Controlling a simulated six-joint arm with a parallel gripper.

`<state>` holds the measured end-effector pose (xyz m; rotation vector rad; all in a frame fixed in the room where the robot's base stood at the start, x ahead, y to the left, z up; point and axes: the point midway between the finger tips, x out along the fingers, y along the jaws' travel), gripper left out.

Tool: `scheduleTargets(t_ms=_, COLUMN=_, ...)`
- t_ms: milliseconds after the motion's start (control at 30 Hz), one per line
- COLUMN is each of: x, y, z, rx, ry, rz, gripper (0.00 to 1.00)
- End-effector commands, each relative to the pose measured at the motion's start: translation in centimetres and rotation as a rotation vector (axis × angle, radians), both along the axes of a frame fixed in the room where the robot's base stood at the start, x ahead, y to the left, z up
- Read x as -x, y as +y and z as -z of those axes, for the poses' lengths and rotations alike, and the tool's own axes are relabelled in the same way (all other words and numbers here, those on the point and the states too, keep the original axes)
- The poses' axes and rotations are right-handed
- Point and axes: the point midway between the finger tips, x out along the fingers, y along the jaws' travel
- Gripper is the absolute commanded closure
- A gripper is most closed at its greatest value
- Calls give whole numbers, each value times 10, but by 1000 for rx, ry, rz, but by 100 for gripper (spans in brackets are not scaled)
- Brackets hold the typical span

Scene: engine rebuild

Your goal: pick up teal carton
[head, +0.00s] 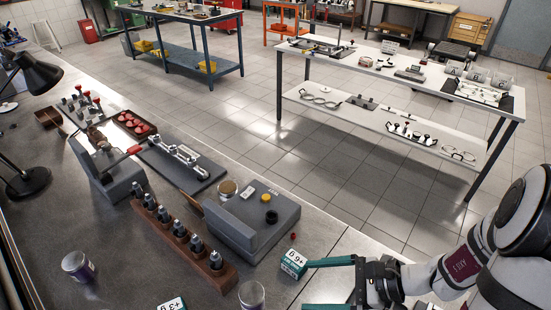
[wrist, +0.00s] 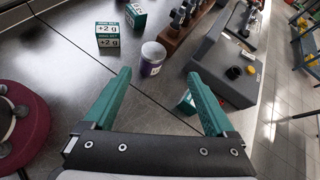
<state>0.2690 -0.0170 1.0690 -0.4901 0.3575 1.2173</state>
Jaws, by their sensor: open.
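A teal and white carton (head: 293,264) stands on the grey bench near its edge, touching or just beyond one fingertip of my gripper (head: 306,286) in the head view. In the wrist view it is partly hidden by the right finger of my gripper (wrist: 159,74), with a bit of teal showing (wrist: 185,102). My gripper's teal fingers are spread and hold nothing. Another teal carton marked +3 g (head: 172,304) is cut by the head view's bottom edge. In the wrist view, a +2 g carton (wrist: 108,41) and a similar carton (wrist: 136,15) stand farther off.
A purple-labelled can (wrist: 152,60) stands beyond the gap between my fingers; it also shows in the head view (head: 252,295). A wooden rack of dark pieces (head: 180,240) and a grey block (head: 255,215) stand behind. A red round object (wrist: 22,135) lies at left.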

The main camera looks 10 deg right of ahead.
Motion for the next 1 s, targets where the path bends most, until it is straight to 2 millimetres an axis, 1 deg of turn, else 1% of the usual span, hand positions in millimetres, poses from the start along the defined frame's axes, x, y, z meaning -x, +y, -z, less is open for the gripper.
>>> scheduleTargets(t_ms=33, x=-9, y=-24, z=20, rx=-77, ry=28, rz=156, gripper=10)
scheduleTargets(t_ms=100, x=-17, y=-52, z=43, rx=-150, ry=45, rz=336, gripper=10)
scheduleTargets(t_ms=200, x=-19, y=-77, z=65, rx=-206, ry=61, rz=489, gripper=10)
scheduleTargets(t_ms=267, x=-21, y=-82, z=72, rx=-218, ry=63, rz=527, gripper=10)
scheduleTargets(t_ms=333, x=-29, y=-76, z=78, rx=-224, ry=66, rz=535, gripper=10)
scheduleTargets(t_ms=500, x=-57, y=-47, z=95, rx=-221, ry=67, rz=530, gripper=10)
scheduleTargets(t_ms=600, x=-72, y=-33, z=103, rx=-221, ry=66, rz=529, gripper=10)
scheduleTargets(t_ms=700, x=-83, y=-24, z=109, rx=-220, ry=66, rz=531, gripper=10)
scheduleTargets(t_ms=867, x=-93, y=-14, z=116, rx=-220, ry=66, rz=531, gripper=10)
scheduleTargets(t_ms=1000, x=-108, y=6, z=131, rx=-221, ry=67, rz=529, gripper=10)
